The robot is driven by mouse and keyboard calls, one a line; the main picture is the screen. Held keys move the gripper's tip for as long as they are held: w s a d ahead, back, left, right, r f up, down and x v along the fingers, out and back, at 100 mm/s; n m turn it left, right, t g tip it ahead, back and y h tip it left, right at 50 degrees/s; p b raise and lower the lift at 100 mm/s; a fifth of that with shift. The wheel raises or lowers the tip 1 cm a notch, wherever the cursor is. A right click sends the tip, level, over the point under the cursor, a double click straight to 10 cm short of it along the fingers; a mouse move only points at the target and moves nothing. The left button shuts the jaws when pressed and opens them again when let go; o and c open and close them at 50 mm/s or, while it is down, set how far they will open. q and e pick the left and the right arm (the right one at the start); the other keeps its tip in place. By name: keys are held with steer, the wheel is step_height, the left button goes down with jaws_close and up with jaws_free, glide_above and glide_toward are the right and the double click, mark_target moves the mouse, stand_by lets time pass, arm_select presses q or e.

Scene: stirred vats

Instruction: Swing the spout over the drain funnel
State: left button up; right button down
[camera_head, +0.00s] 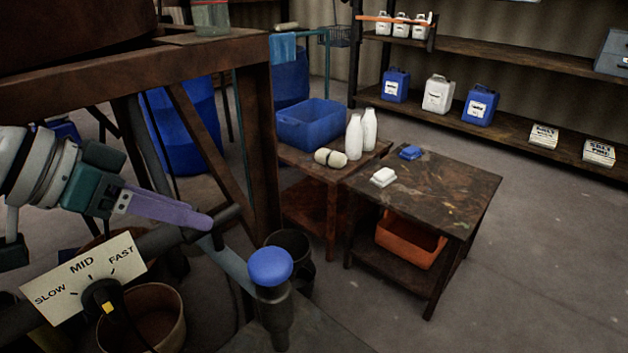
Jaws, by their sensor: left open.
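My left gripper (205,222), with purple fingers, reaches in from the left. Its fingertips are at a dark round bar (165,240), close to its upper right end; whether they touch it I cannot tell. The jaws are open. The bar slants up from the lower left behind a SLOW–MID–FAST plate (83,275) with a black knob (103,300). I cannot tell whether this bar is the spout. No drain funnel can be clearly made out. A dark, open-topped vessel (300,275) stands beyond the bar, partly hidden by a blue-topped post (270,266). My right gripper is not in view.
A brown bucket (150,342) is below the plate. A rusty frame (262,150) rises behind the gripper. Two low tables stand to the right; the nearer one (455,190) holds small blocks, the farther one bottles and a blue bin (310,125). The right floor is clear.

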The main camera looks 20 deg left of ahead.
mark_target(219, 224)
arm_select(q)
steer(key=b+x, duration=0.1)
steer(key=x, duration=0.7)
steer(key=shift+c, duration=0.4)
jaws_close()
stand_by(0.8)
